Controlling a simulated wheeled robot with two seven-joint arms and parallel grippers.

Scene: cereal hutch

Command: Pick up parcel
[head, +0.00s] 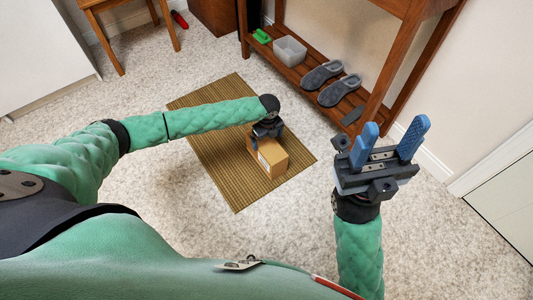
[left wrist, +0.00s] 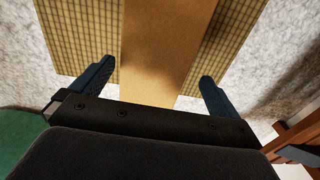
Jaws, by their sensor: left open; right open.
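In the left wrist view the parcel (left wrist: 160,50) runs between the two blue fingers of my left gripper (left wrist: 157,82), with a gap on each side. That gripper is open. My right gripper (head: 391,142) is open and empty, raised at the right with its blue fingers pointing up.
A wooden bench (head: 335,108) along the wall has a low shelf with grey slippers (head: 330,82), a pale bin (head: 289,51) and a green item (head: 262,36). A wooden stool (head: 126,20) stands at the back left. The carpet around the mat is clear.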

